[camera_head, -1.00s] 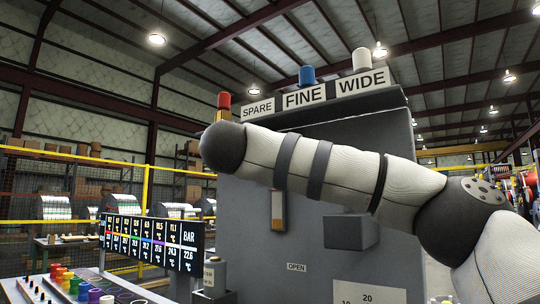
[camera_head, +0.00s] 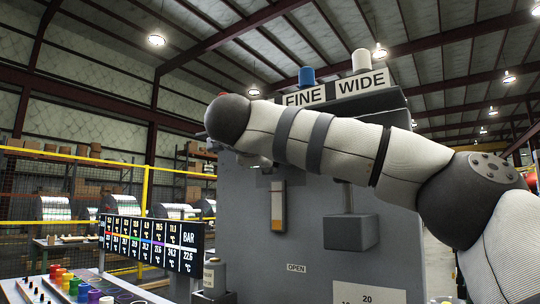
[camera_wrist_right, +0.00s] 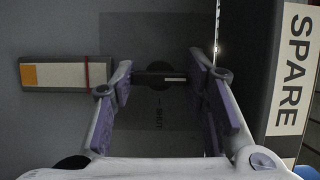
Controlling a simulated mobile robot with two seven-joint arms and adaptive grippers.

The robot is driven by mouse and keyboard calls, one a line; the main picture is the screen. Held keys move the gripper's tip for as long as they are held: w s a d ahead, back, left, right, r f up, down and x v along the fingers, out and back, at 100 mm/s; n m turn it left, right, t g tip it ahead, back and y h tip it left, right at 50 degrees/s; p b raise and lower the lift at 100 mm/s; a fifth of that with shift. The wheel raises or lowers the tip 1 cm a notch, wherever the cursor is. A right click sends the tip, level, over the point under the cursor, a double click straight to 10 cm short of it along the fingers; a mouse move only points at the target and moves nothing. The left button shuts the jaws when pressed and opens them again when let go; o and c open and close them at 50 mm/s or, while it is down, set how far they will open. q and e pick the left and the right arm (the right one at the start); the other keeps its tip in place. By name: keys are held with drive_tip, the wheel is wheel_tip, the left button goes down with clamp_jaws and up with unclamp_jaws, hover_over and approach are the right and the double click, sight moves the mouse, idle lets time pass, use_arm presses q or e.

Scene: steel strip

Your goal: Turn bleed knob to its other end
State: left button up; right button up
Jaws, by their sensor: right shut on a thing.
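In the right wrist view a dark bar-shaped knob (camera_wrist_right: 172,77) with a pale stripe sits on a round dark base on a grey plate. Its bar lies crosswise in the picture, and the word SHUT is marked on the plate below it. I take this as the bleed knob; no name for it is readable. My right gripper (camera_wrist_right: 160,80) is shut on the knob, one finger at each end of the bar. In the head view my right arm crosses in front of the grey cabinet (camera_head: 320,200) and hides the knob. My left gripper is not in view.
A gauge strip with white and orange (camera_wrist_right: 65,74) is on the panel left of the knob. A SPARE sign (camera_wrist_right: 289,70) stands at the right. In the head view a grey box (camera_head: 350,232) juts from the cabinet, and a display (camera_head: 152,243) stands left.

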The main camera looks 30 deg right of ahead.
drive_tip(key=o, duration=1.1)
drive_tip(key=shift+o, duration=0.2)
drive_tip(key=shift+a, duration=0.1)
drive_tip(key=v, duration=1.2)
